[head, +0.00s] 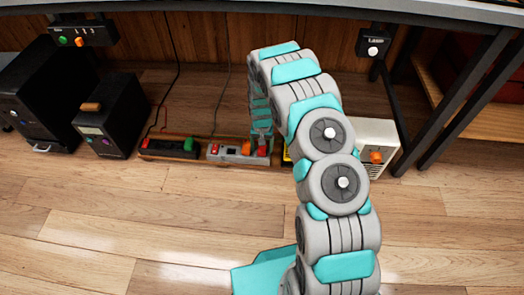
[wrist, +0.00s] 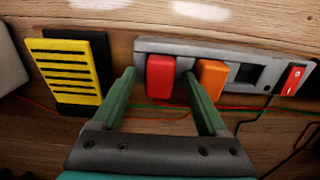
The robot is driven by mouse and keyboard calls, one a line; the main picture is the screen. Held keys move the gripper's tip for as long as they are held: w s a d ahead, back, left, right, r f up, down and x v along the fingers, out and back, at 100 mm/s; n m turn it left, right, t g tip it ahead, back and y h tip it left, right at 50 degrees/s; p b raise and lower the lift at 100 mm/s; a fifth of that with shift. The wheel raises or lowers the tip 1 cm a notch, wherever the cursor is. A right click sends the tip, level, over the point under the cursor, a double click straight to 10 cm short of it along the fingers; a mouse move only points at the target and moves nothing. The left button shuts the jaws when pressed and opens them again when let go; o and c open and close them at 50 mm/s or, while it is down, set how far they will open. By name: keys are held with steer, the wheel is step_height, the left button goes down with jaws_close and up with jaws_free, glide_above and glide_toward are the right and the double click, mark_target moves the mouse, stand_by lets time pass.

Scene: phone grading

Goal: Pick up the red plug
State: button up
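The red plug (wrist: 161,76) sits in a grey power strip (wrist: 215,53) on the floor by the wall, beside an orange plug (wrist: 211,78). My gripper (wrist: 161,77) is open, with its green fingers on either side of the red plug. Gaps show between the plug and both fingers. The right finger lies between the red and orange plugs. In the head view, the red plug (head: 262,151) shows at the right end of the grey strip (head: 228,154), just below my gripper (head: 262,138).
A red switch (wrist: 294,80) is at the strip's far end. A yellow slotted block (wrist: 68,72) stands left in the wrist view. A black strip with a green plug (head: 190,145), black boxes (head: 107,117) and a white box (head: 377,135) stand nearby. The front floor is clear.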

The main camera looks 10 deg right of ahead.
jaws_close()
stand_by(0.4)
